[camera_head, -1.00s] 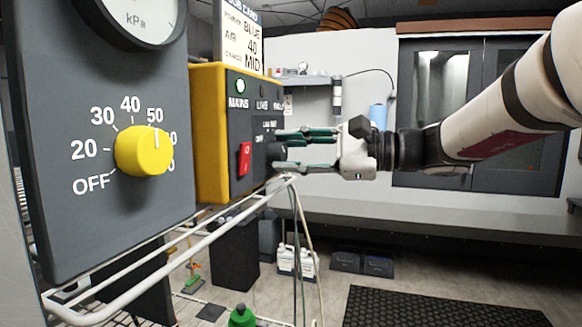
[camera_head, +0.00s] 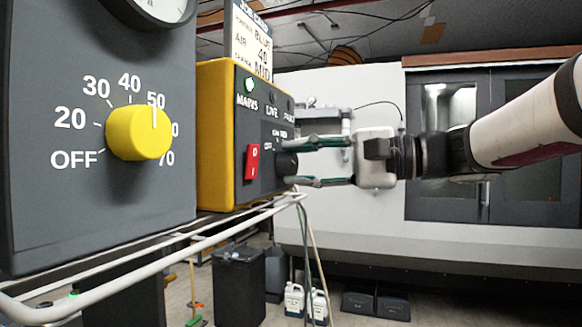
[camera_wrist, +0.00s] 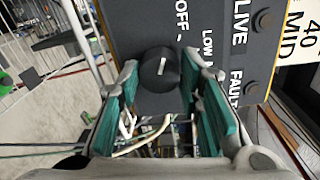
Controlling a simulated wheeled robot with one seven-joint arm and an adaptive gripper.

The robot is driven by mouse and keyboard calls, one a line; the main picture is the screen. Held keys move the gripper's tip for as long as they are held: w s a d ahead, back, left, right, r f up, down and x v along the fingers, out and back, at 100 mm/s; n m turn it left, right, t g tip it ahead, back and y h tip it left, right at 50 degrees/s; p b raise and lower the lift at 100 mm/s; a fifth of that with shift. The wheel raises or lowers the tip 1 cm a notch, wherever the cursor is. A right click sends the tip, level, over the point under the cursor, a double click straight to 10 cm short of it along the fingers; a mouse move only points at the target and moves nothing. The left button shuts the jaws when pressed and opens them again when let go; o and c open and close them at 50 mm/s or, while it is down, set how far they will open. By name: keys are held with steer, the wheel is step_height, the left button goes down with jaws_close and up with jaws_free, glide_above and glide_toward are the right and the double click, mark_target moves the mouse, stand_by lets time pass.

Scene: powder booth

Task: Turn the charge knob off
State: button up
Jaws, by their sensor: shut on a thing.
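The charge knob (camera_head: 288,162) is a small dark round knob on the dark face of the yellow-sided control box (camera_head: 217,140). In the wrist view the knob (camera_wrist: 159,69) has a white pointer line, aimed roughly towards the OFF mark, with LOW to the right. My gripper (camera_head: 294,163) reaches in from the right. Its green-padded fingers are shut on the knob, one on each side; the wrist view shows the fingertips (camera_wrist: 159,74) flanking it. The exact contact is partly hidden by the fingers.
A red rocker switch (camera_head: 252,162) and a lit green MAINS lamp (camera_head: 249,85) sit close to the knob. A larger yellow knob (camera_head: 139,132) on a grey panel stands in the left foreground. White rails (camera_head: 215,232) run below the box. A card (camera_head: 251,42) stands above.

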steer(key=o, duration=1.2)
steer(key=shift+c, duration=0.2)
steer(key=shift+d, duration=0.1)
steer(key=v, duration=1.1)
steer(key=shift+s+d, duration=0.25)
steer(key=shift+d, duration=0.1)
steer(key=shift+r, duration=0.1)
